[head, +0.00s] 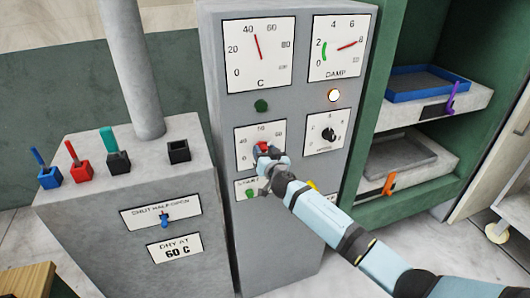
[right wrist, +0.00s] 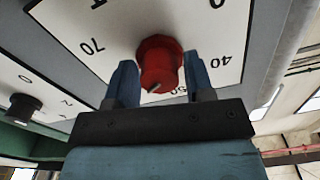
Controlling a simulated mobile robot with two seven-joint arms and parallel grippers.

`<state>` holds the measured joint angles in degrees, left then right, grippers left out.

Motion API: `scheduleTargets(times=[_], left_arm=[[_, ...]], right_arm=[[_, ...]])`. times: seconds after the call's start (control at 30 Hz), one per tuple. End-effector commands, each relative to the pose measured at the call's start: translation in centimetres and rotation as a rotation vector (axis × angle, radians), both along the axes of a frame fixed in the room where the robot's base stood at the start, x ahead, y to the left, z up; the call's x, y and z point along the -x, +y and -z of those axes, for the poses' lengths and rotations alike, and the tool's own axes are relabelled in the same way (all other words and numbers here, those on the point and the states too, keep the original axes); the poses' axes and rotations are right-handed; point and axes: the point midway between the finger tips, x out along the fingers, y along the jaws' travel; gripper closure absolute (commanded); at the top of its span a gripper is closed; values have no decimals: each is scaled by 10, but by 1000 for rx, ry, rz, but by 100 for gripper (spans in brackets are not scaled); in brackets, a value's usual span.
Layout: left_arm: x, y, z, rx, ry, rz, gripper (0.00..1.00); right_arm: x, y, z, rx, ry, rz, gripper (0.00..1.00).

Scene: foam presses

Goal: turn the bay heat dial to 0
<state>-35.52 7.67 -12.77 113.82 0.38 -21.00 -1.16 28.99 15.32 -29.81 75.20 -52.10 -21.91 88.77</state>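The bay heat dial is a red knob (head: 264,147) on a white scale plate on the grey panel; my right gripper partly covers it in the head view. In the right wrist view the red knob (right wrist: 160,62) stands between my two fingers, and the picture is upside down. Its light pointer mark lies near the 50, on the side away from 40. The 0 and 70 also show on the plate (right wrist: 215,25). My right gripper (right wrist: 160,80) is open, one finger on each side of the knob with little space beside it. My left gripper is out of view.
A black dial (head: 328,134) is right of the heat dial, with a lit lamp (head: 334,95) above it. Two gauges are higher up. A green START button (head: 250,193) is just below. A grey console (head: 110,220) with levers stands left; shelves with trays are right.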

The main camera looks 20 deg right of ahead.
Motion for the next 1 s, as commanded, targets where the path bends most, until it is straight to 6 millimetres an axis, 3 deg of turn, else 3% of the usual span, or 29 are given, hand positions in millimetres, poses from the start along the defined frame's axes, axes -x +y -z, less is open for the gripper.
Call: scheduleTargets(times=[0.03,0.13,0.57,1.0], left_arm=[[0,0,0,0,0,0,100],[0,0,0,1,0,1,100],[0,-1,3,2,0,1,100],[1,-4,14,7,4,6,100]], right_arm=[[0,0,0,0,0,0,64],[0,0,0,0,0,0,87],[0,0,1,71,-2,1,87],[0,1,1,429,-16,0,87]])
